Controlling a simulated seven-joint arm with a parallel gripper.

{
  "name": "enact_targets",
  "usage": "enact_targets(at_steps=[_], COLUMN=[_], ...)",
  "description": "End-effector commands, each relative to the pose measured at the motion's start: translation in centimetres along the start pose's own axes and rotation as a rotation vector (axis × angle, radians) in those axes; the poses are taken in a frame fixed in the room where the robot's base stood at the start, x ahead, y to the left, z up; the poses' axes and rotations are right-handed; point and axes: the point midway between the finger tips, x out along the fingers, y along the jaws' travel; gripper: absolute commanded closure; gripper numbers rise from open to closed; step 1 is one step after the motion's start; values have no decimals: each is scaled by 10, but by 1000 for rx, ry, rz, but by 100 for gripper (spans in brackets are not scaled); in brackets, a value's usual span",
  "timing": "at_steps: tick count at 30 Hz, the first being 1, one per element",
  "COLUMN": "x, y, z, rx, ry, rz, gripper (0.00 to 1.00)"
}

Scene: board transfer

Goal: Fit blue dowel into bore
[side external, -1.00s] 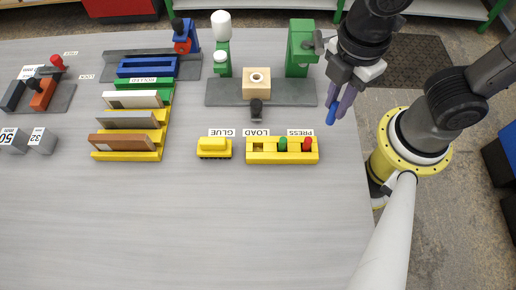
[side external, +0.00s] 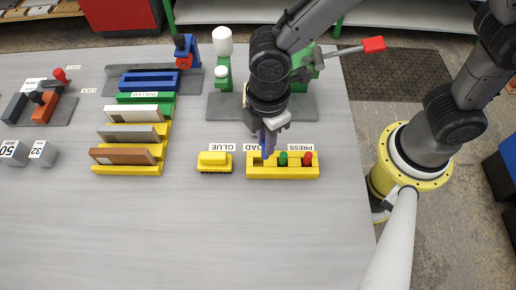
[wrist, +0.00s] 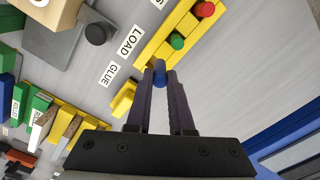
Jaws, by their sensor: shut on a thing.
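My gripper (side external: 266,146) is shut on the blue dowel, which shows between the fingertips in the wrist view (wrist: 159,77). The gripper points down at the left end of the yellow rack (side external: 285,171). I cannot tell whether the dowel touches the rack. The rack holds a green dowel (side external: 283,159) and a red dowel (side external: 308,159) to the right. The wooden block shows at the top left of the wrist view (wrist: 62,12). Its bore is out of sight there, and my arm hides most of the block in the side view.
A yellow glue block (side external: 214,163) sits left of the rack. Behind are the grey fixture plate (side external: 222,107), a green press with a red-tipped lever (side external: 373,44), and a white-topped green bottle stand (side external: 222,42). Stepped coloured racks (side external: 127,169) stand left. The front table is clear.

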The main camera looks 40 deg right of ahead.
Motion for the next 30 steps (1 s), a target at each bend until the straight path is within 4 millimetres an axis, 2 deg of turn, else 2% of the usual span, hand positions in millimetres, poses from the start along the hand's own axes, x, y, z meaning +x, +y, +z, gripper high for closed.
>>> enact_targets(at_steps=[8, 13, 30], x=[22, 43, 52], y=[10, 8, 9], z=[-14, -12, -13], rx=[0, 0, 0], ry=[-3, -3, -1], rz=[-2, -2, -1], gripper=[100, 100, 100])
